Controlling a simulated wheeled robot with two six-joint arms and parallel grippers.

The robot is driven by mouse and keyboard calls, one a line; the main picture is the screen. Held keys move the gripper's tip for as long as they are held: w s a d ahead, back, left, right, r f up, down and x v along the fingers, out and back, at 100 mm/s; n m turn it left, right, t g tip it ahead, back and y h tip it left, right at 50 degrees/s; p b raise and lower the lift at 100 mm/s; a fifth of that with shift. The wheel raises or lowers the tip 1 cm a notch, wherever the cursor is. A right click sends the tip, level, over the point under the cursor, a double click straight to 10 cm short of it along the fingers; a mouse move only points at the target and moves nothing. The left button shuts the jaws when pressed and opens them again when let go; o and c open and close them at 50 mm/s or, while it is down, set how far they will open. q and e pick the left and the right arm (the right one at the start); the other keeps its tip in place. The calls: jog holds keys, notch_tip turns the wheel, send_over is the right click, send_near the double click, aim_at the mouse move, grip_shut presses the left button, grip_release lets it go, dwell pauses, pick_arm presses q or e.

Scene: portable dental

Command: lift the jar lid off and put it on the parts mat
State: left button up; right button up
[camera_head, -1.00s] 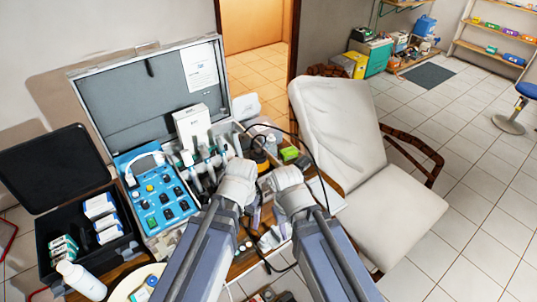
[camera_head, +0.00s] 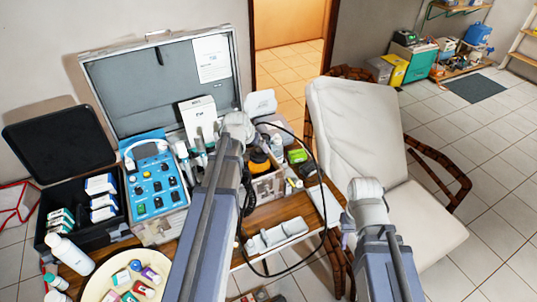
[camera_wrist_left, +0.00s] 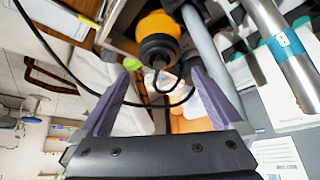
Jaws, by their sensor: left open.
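My left gripper (camera_wrist_left: 160,67) is open, with its two purple fingers apart and nothing seen held. Its wrist (camera_head: 238,125) is over the middle of the bench in the head view, hiding its fingers. An orange vessel with a black part (camera_wrist_left: 157,28) lies just beyond the fingertips in the wrist view. It also shows right of my left wrist in the head view (camera_head: 259,162); I cannot tell surely that it is the lidded jar. My right gripper (camera_head: 347,232) is right of the bench, fingers mostly hidden. I cannot pick out the parts mat for sure.
An open grey case (camera_head: 160,85) with a blue panel (camera_head: 155,182) stands left. A black box (camera_head: 52,190) and a round tray (camera_head: 97,285) are further left. A black cable (camera_head: 318,165) loops right of my left arm. A pale chair (camera_head: 355,130) stands right of the bench.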

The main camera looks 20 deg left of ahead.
aim_at(258, 152)
pick_arm(q)
jog(key=b+x, duration=0.6)
jog(key=x, duration=0.2)
jog(key=shift+w+b, duration=0.1)
jog(key=shift+b, duration=0.3)
jog(key=shift+d+r, duration=0.1)
jog(key=c, duration=1)
